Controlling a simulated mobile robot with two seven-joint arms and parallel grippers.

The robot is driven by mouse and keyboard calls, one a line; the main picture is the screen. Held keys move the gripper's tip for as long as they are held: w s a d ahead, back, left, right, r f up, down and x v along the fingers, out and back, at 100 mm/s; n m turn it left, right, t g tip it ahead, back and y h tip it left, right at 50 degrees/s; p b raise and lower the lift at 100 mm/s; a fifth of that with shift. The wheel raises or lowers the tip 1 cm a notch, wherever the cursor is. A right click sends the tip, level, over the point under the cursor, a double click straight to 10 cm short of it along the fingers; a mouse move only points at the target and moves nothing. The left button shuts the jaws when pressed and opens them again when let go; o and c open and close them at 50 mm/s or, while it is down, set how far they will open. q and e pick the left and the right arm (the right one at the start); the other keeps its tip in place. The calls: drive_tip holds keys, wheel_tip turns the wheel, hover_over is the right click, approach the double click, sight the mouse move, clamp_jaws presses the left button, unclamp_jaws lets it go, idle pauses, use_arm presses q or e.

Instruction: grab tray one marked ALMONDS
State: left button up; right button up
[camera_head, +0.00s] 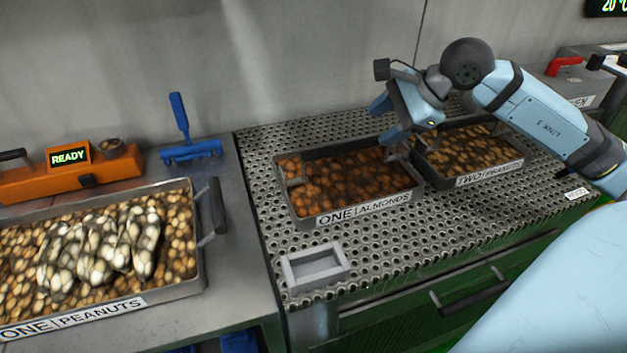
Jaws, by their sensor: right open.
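Tray one marked ALMONDS (365,213) is a dark metal tray full of brown nuts. It sits on the perforated metal worktop in the middle of the head view. My right gripper (383,121) is open and empty, above the far right corner of that tray, near the gap to the tray marked TWO PEANUTS (490,175). I cannot tell whether a finger touches the tray. The left gripper is not in view.
A large tray marked ONE PEANUTS (75,323) stands at left on a grey counter. Behind it are an orange scale reading READY (100,170) and a blue scraper (190,150). A small empty grey dish (340,267) lies in front of the almond tray. The worktop's front right is clear.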

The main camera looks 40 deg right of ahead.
sight(352, 144)
drive_tip(key=shift+w+a+f+n+h, duration=0.15)
drive_tip(key=shift+w+f+h, duration=0.2)
drive_tip(key=shift+w+f, duration=1.15)
drive_tip(key=shift+w+a+f+n+h, duration=0.15)
drive_tip(key=shift+w+f+h, duration=0.15)
drive_tip(key=shift+w+f, duration=1.25)
drive_tip(key=shift+w+a+f+h, duration=0.25)
drive_tip(key=shift+w+f, duration=0.65)
drive_tip(key=shift+f, duration=1.2)
drive_tip(key=shift+d, duration=0.1)
clamp_jaws()
drive_tip(key=shift+r, duration=0.1)
